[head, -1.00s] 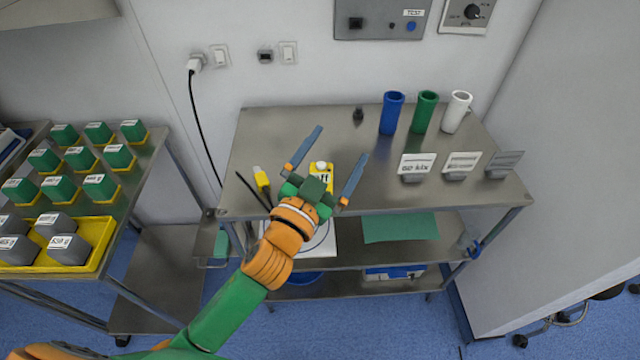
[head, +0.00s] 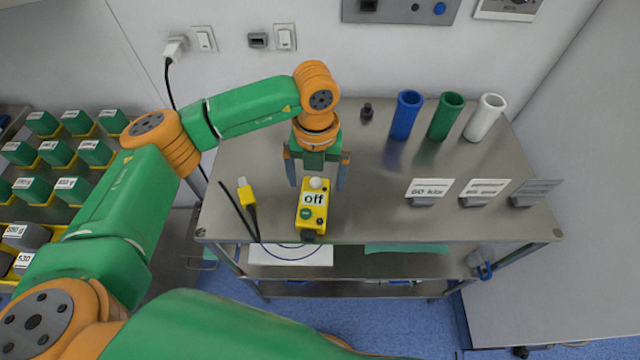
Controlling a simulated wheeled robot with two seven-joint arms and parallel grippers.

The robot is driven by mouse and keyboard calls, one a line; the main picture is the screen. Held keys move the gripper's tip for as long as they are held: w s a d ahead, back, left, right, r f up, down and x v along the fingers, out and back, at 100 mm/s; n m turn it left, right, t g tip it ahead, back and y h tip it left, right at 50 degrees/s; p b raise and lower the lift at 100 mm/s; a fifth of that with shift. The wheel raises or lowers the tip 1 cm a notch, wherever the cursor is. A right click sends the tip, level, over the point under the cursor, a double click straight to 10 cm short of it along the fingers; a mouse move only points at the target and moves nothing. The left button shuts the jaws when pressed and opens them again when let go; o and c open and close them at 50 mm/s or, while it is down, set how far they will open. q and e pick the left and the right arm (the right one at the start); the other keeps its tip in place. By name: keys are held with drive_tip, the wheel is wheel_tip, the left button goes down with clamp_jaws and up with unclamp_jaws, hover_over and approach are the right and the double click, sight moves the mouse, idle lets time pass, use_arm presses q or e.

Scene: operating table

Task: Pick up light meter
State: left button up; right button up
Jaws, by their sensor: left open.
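The light meter (head: 312,208) is a small yellow device with a white sensor dome on top and a display reading "off". It lies near the front edge of the steel table (head: 370,218). My left gripper (head: 316,176) points down just behind the meter's dome end. Its two blue-grey fingers are spread apart, one on each side of the dome in the picture. Whether they touch it I cannot tell. Nothing is seen held between them. My right gripper is not in view.
A yellow plug (head: 246,195) with a black cable lies left of the meter. Blue (head: 405,115), green (head: 445,117) and white (head: 484,118) tubes stand at the back right. Label stands, including one reading "60 klux" (head: 428,190), are at the right. The table middle is clear.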

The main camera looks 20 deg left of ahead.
sight(313, 201)
use_arm(q)
drive_tip(key=shift+s+a+f+p, duration=0.1)
drive_tip(key=shift+s+f+p, duration=0.9)
drive_tip(key=shift+s, duration=0.2)
wheel_tip(313, 201, down, 3)
drive_tip(key=shift+r, duration=0.15)
drive_tip(key=shift+w+f, duration=0.3)
drive_tip(key=shift+w, duration=0.1)
drive_tip(key=shift+s+r, duration=0.15)
drive_tip(key=shift+s, duration=0.05)
drive_tip(key=c, duration=1.3)
drive_tip(key=shift+c, duration=1.1)
drive_tip(key=shift+w, duration=0.15)
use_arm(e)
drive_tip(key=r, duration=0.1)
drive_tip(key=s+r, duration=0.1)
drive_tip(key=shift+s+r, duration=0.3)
